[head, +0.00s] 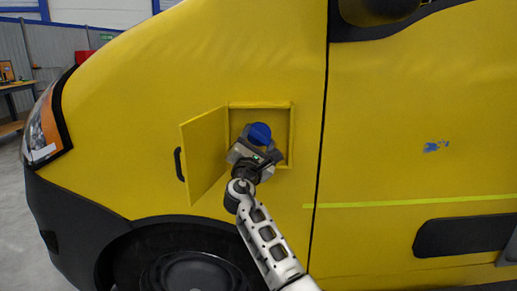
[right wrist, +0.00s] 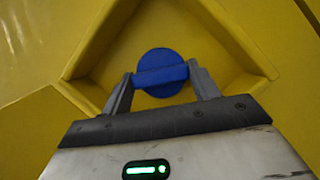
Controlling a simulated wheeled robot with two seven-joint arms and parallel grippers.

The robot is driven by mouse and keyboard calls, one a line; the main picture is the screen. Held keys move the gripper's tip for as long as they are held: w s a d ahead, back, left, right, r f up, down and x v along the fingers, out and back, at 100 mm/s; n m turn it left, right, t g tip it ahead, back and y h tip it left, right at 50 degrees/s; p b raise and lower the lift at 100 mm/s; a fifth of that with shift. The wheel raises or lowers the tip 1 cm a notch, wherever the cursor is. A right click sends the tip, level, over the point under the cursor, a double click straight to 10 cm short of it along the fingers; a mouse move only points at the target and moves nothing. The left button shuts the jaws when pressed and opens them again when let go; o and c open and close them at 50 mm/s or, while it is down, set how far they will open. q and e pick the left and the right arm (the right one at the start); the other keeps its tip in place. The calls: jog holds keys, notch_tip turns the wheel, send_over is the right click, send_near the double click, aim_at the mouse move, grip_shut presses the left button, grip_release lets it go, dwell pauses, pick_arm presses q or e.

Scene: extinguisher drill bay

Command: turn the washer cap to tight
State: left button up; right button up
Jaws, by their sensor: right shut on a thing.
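The blue washer cap (head: 260,134) sits in a square yellow recess in the side of the van. In the right wrist view the cap (right wrist: 160,61) is a blue disc with a raised bar across it. My right gripper (head: 252,145) reaches into the recess from below. In the right wrist view its two grey fingers (right wrist: 160,77) are shut on the cap's bar, one at each end. I cannot tell from these views how tight the cap is. My left gripper is not in view.
The yellow flap door (head: 203,160) with a black handle (head: 179,164) stands open at the left of the recess. The recess frame (head: 291,135) surrounds the gripper closely. The front wheel (head: 186,272) is below. A workbench (head: 14,88) stands far left.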

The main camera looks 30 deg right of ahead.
jog(key=m+g, duration=0.1)
jog(key=m, duration=0.2)
jog(key=m+g+b, duration=0.1)
jog(key=m+g, duration=0.1)
jog(key=m, duration=0.2)
jog(key=shift+a+b, duration=0.1)
jog(key=shift+b, duration=0.2)
jog(key=m, duration=0.2)
jog(key=m+g, duration=0.1)
jog(key=m, duration=0.2)
jog(key=shift+r+g+y+p, duration=0.15)
jog(key=shift+g+y+p, duration=0.15)
jog(key=o, duration=1)
jog(key=shift+r, duration=0.1)
jog(key=v, duration=1.6)
